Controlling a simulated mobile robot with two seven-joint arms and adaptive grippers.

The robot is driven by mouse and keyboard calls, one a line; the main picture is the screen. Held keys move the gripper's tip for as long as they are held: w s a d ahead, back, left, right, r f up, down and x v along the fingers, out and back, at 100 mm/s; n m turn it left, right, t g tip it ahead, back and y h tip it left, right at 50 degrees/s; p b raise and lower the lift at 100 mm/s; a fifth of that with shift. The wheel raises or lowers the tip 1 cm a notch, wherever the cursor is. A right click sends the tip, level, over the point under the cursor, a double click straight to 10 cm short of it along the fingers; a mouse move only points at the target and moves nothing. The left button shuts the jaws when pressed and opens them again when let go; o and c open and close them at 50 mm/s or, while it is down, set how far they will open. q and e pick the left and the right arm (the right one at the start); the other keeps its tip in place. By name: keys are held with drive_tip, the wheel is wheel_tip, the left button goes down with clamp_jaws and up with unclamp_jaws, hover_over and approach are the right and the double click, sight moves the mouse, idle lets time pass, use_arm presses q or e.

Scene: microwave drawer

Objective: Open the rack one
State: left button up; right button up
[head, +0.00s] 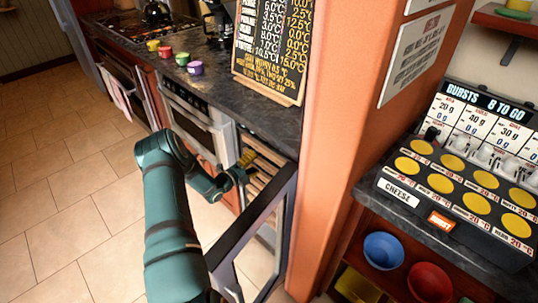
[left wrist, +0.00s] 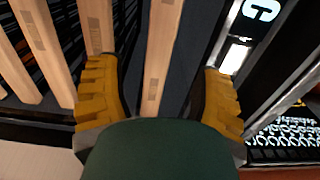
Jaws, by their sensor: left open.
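The wooden-fronted racks (head: 264,168) sit inside a dark cabinet below the counter. Its framed door (head: 250,222) stands open toward me. My left gripper (head: 246,166) is at the cabinet opening, close to the rack fronts. In the left wrist view my left gripper (left wrist: 160,98) has its two yellow fingers spread apart. One pale wooden rack slat (left wrist: 163,45) runs between them, with gaps visible on both sides. More slats (left wrist: 45,35) lie to the left. I cannot tell which rack is number one. My right gripper is not in view.
An oven (head: 200,118) is left of the cabinet. The dark counter (head: 215,85) above holds small coloured pots (head: 181,59) and a menu board (head: 272,45). An orange pillar (head: 335,130) stands to the right. The tiled floor (head: 70,215) at left is clear.

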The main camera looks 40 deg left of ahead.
sight(266, 154)
use_arm(q)
drive_tip(key=w, duration=0.5)
drive_tip(key=w+b, duration=0.1)
drive_tip(key=w, duration=0.2)
drive_tip(key=shift+d, duration=0.35)
clamp_jaws()
